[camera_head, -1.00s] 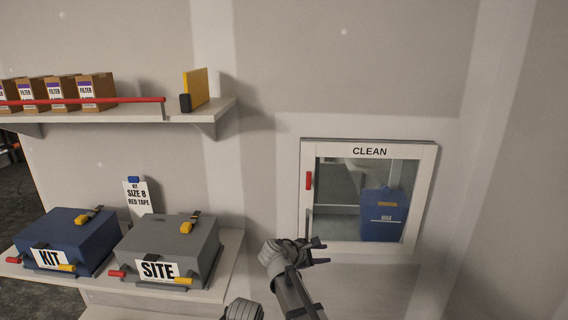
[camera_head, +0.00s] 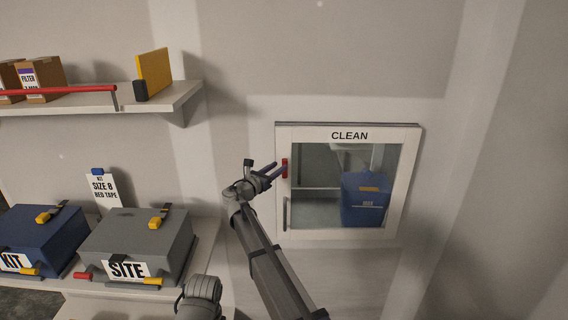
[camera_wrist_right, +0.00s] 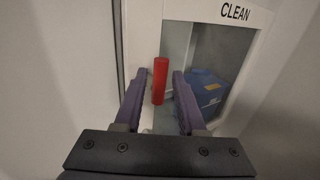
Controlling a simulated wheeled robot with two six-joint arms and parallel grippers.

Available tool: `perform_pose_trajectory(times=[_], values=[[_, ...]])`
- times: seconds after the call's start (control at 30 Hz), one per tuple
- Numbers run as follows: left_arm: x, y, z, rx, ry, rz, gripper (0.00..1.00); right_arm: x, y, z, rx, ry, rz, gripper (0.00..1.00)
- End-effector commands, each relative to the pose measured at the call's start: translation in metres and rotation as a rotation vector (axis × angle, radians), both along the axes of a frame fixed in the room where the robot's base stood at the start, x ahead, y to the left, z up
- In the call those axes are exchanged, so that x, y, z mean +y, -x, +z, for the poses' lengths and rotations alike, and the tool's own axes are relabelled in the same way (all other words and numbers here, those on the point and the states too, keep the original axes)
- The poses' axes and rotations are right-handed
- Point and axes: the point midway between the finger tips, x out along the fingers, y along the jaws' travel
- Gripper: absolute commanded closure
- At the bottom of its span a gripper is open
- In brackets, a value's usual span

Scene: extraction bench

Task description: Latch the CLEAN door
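The CLEAN door (camera_head: 349,135) is a white-framed glass door in the wall, at the right of the head view. It looks closed or nearly closed. A red latch handle (camera_head: 285,168) sits upright on its left frame, with a grey pull handle (camera_head: 285,213) below. My right gripper (camera_head: 272,174) is at the left edge of the door with its fingers pointing at the red latch. In the right wrist view the red latch (camera_wrist_right: 160,81) stands between the two open fingers (camera_wrist_right: 158,88), with gaps visible.
A blue box (camera_head: 363,200) stands behind the glass. On the left, a grey SITE case (camera_head: 140,238) and a blue KIT case (camera_head: 38,235) sit on the lower shelf. An upper shelf (camera_head: 150,100) holds filter boxes and a yellow panel. The wall around the door is bare.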

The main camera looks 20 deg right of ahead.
Motion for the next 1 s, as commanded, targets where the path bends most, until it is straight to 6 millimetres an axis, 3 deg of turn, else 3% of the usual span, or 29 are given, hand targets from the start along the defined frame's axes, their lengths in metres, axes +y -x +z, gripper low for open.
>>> perform_pose_trajectory(times=[0.3, 0.6, 0.97, 1.0], values=[[0.000, 0.000, 0.000, 0.000, 0.000, 0.000, 1.00, -0.036, -0.031, 0.000, 0.000, -0.001, -0.002, 0.60], [0.000, 0.000, 0.000, 0.000, 0.000, 0.000, 1.00, -0.040, -0.033, 0.000, 0.000, -0.001, 0.000, 0.60], [0.000, 0.000, 0.000, 0.000, 0.000, 0.000, 1.00, -0.039, -0.033, 0.000, 0.000, -0.001, -0.001, 1.00], [0.000, 0.000, 0.000, 0.000, 0.000, 0.000, 1.00, -0.039, -0.033, 0.000, 0.000, -0.001, -0.001, 1.00]])
